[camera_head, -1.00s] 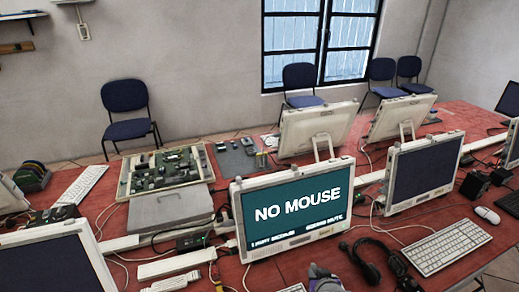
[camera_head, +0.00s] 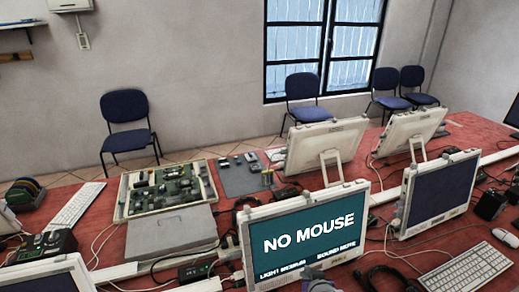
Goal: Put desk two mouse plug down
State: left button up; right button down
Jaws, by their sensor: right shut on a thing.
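A white-framed monitor (camera_head: 312,236) at the lower middle shows "NO MOUSE" on a teal screen. My right gripper (camera_head: 318,281) shows only as a small grey part at the bottom edge, in front of that monitor's lower bezel. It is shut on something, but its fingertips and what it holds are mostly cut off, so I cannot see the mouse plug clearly. My left gripper is not in view. A white mouse (camera_head: 505,237) lies at the right edge beside a keyboard.
The red table (camera_head: 456,237) is crowded. A white keyboard (camera_head: 466,270) and black headset (camera_head: 390,280) lie at lower right. A dark-screened monitor (camera_head: 437,196) stands right. Cables and a black adapter (camera_head: 196,270) lie left of the monitor.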

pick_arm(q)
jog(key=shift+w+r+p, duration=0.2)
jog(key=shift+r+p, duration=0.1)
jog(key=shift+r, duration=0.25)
pick_arm(e)
jog(key=shift+s+a+r, duration=0.2)
jog(key=shift+a+r, duration=0.15)
jog(key=shift+a, duration=0.2)
jog(key=shift+s+a+r, duration=0.15)
jog(key=shift+a+r, duration=0.15)
jog(key=shift+a, duration=0.2)
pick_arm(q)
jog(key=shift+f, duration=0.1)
